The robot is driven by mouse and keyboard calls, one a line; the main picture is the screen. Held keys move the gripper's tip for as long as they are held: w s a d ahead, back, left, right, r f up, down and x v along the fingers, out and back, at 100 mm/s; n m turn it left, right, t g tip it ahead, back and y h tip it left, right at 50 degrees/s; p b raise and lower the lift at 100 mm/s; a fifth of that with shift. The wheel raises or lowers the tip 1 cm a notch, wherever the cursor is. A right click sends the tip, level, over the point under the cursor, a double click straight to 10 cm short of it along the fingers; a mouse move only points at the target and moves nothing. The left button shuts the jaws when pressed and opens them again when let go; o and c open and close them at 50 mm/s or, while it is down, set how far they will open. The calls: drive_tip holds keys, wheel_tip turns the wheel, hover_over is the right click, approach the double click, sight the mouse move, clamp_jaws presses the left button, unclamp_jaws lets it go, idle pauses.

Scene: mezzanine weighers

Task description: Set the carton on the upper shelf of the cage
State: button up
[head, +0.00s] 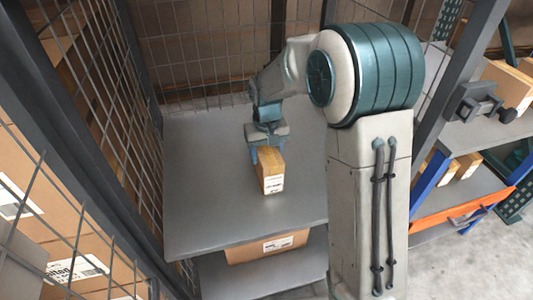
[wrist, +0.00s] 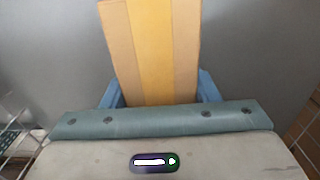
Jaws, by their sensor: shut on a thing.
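The carton (head: 270,172) is a small brown box with a tape strip on top and a white label on its near face. My gripper (head: 267,150) is shut on it from above, at its far part. The carton is at the upper shelf (head: 215,215) of the cage, upright; I cannot tell whether its base touches the shelf. In the wrist view the carton (wrist: 151,50) shows its taped top between the blue fingers (wrist: 155,97) of my gripper, with the grey shelf surface behind. The carton's underside is hidden.
The cage has wire mesh walls (head: 195,50) and dark posts (head: 140,70) around the shelf. A larger carton (head: 265,247) lies on the lower shelf (head: 240,278). Cartons (head: 40,215) stand outside at left. A rack with an orange beam (head: 460,205) is at right. The upper shelf's front left is bare.

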drive_tip(key=shift+f, duration=0.1)
drive_tip(key=o, duration=1.3)
wheel_tip(320, 180, up, 12)
drive_tip(key=p, duration=0.2)
drive_tip(key=shift+p, duration=0.4)
drive_tip(key=s+d+m, duration=0.1)
drive_tip(key=s+d, duration=0.4)
drive_tip(key=s, duration=0.6)
drive_tip(key=s+d+f+m+t, duration=0.1)
drive_tip(key=s+d, duration=0.5)
drive_tip(key=s, duration=0.6)
drive_tip(key=shift+t, duration=0.3)
drive_tip(key=shift+f, duration=0.1)
